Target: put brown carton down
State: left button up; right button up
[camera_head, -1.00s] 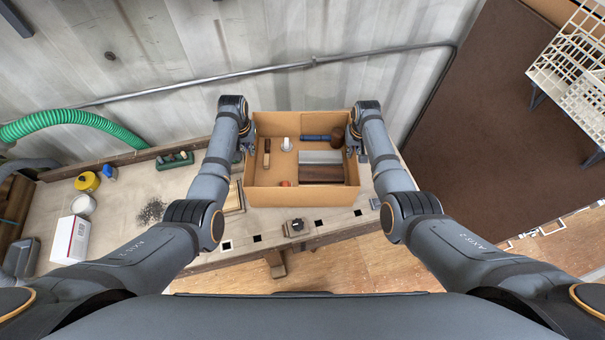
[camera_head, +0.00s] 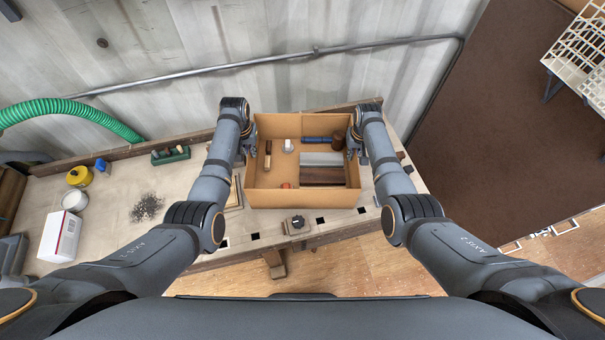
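The brown carton (camera_head: 303,199), an open-topped box, is in the middle of the head view, over the right part of the workbench. Inside are a wooden-handled tool (camera_head: 267,155), a blue tool (camera_head: 318,140), a small white item (camera_head: 288,146), a dark brown block (camera_head: 322,176) and a grey block. My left gripper (camera_head: 249,148) is at the carton's left wall and my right gripper (camera_head: 354,143) at its right wall. Both seem shut on the walls, though their fingertips are largely hidden. Any gap beneath the carton is hard to see.
The workbench (camera_head: 110,215) stands against a metal wall. On its left are a white box (camera_head: 61,236), a yellow container (camera_head: 79,176) and a white round container (camera_head: 75,200). A clamp with a dark knob (camera_head: 297,222) is at the front edge. White racks (camera_head: 578,45) stand far right.

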pick_arm(q)
jog(key=shift+o, duration=1.1)
jog(key=shift+r, duration=0.15)
pick_arm(e)
jog(key=shift+o, duration=1.1)
jog(key=shift+r, duration=0.15)
pick_arm(q)
jog(key=shift+o, duration=0.7)
jog(key=shift+s+r, duration=0.1)
jog(key=shift+s, duration=0.05)
pick_arm(e)
jog(key=shift+o, duration=0.7)
jog(key=shift+s, duration=0.15)
pick_arm(q)
jog(key=shift+r, duration=0.25)
notch_tip(320, 180, up, 11)
jog(key=s, duration=0.1)
jog(key=shift+s+r, duration=0.15)
jog(key=shift+s, duration=0.05)
pick_arm(e)
jog(key=r, duration=0.4)
jog(key=s+r, duration=0.1)
jog(key=r, duration=0.7)
jog(key=shift+s, duration=0.15)
